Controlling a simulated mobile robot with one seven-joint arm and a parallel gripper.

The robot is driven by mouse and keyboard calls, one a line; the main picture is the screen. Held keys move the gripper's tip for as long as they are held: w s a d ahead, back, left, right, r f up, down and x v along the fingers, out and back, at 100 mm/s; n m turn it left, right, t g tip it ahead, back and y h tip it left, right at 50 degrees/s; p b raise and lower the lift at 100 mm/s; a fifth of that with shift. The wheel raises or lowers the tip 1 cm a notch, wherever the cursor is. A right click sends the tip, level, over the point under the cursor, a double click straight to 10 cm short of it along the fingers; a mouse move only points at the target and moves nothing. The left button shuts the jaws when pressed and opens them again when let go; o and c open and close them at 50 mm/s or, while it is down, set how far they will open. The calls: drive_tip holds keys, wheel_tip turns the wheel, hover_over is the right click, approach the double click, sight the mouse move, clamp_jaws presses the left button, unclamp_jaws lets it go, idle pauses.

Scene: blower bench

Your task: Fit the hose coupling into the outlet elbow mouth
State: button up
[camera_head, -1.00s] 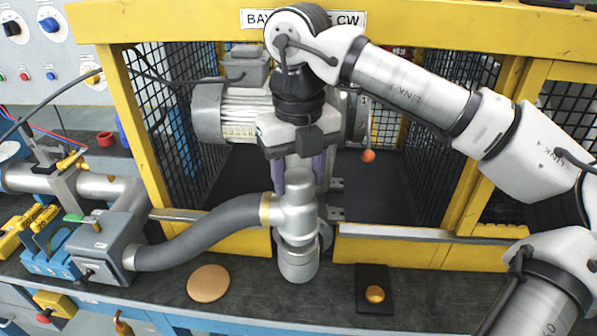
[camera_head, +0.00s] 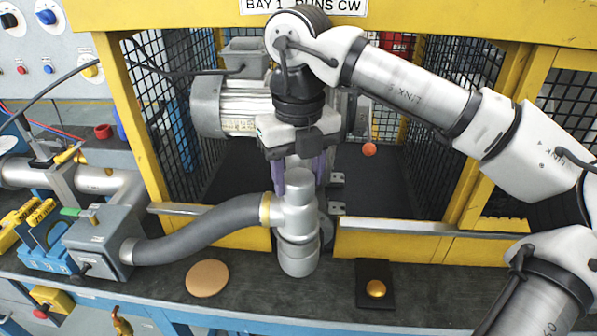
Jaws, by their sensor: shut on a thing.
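The hose coupling (camera_head: 297,218) is a light grey metal fitting with a yellow band where the grey hose (camera_head: 205,229) joins it on the left. My gripper (camera_head: 299,178) points down from above, its purple fingers shut on the coupling's top. The coupling stands upright, and its lower end is at a wider grey metal piece (camera_head: 298,258) over the bench's front part, which looks like the outlet elbow mouth. I cannot tell whether the coupling is seated in it or only in front of it. The coupling and gripper hide what lies behind.
The yellow guard frame (camera_head: 395,237) with mesh sides surrounds a grey motor (camera_head: 240,105). A grey box (camera_head: 97,243) holds the hose's left end.

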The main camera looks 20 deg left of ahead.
drive_tip(key=shift+f+b, duration=0.5)
drive_tip(key=shift+f, duration=0.15)
idle(0.8)
drive_tip(key=o, duration=1.1)
drive_tip(key=shift+c, duration=0.2)
wheel_tip(320, 180, up, 8)
drive_tip(key=shift+f+b, duration=0.2)
drive_tip(key=shift+b, duration=0.2)
